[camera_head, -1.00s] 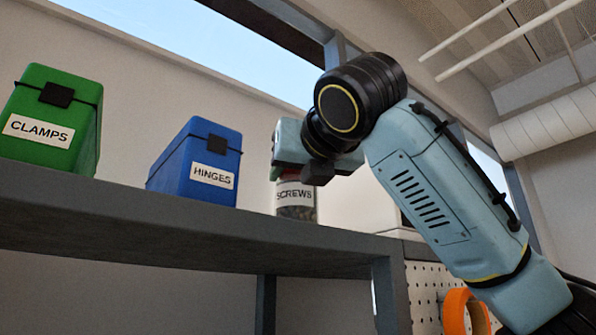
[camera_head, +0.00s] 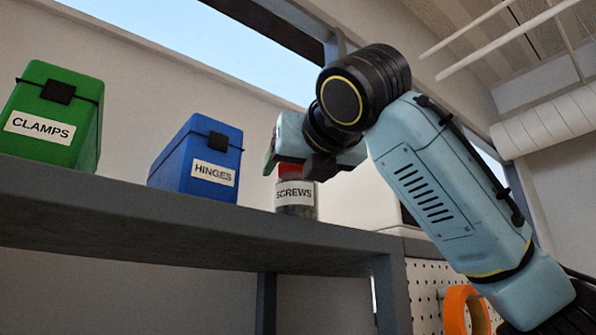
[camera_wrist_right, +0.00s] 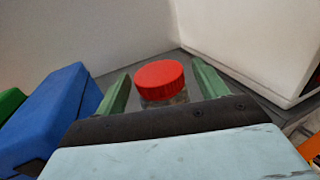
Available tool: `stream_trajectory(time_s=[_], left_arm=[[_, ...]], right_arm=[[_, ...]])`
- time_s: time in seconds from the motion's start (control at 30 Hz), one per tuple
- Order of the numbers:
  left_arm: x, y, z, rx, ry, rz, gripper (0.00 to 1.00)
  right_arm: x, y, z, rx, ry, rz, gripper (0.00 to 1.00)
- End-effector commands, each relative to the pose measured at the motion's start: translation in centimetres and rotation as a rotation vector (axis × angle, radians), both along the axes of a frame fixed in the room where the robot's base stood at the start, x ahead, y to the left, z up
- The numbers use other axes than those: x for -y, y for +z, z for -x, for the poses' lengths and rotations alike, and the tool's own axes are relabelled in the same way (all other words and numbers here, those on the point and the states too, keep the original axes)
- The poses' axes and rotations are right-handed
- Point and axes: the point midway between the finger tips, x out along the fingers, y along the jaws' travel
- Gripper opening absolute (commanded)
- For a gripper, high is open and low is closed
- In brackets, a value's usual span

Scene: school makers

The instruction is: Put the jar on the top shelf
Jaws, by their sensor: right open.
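The jar (camera_head: 295,194) has a red lid and a white SCREWS label. It stands upright on the top shelf (camera_head: 190,221), right of the blue HINGES box (camera_head: 205,160). In the right wrist view the jar's red lid (camera_wrist_right: 160,80) shows between the two green fingers. My right gripper (camera_head: 290,160) is above and around the top of the jar, open, with a gap visible beside the lid. The jar's lower part is hidden in the wrist view. My left gripper is not in view.
A green CLAMPS box (camera_head: 55,117) stands at the far left of the shelf. A white box-like object (camera_wrist_right: 255,45) stands to the right of the jar. A pegboard with an orange ring (camera_head: 462,308) is below right.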

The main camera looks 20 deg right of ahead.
Motion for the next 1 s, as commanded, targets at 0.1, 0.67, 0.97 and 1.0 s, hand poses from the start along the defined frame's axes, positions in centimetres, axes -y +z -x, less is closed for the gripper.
stream_trajectory(time_s=[0.1,0.67,0.97,1.0], left_arm=[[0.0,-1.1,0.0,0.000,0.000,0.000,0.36],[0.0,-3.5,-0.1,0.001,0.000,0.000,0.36],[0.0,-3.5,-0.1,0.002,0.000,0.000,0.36],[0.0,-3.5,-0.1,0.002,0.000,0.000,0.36]], right_arm=[[0.1,-0.2,2.2,0.005,0.002,0.001,0.72],[0.4,-0.2,11.2,0.001,-0.001,0.000,0.72],[0.4,-0.1,11.4,0.000,0.000,0.000,0.72],[0.4,-0.1,11.4,0.000,0.000,0.000,0.72]])
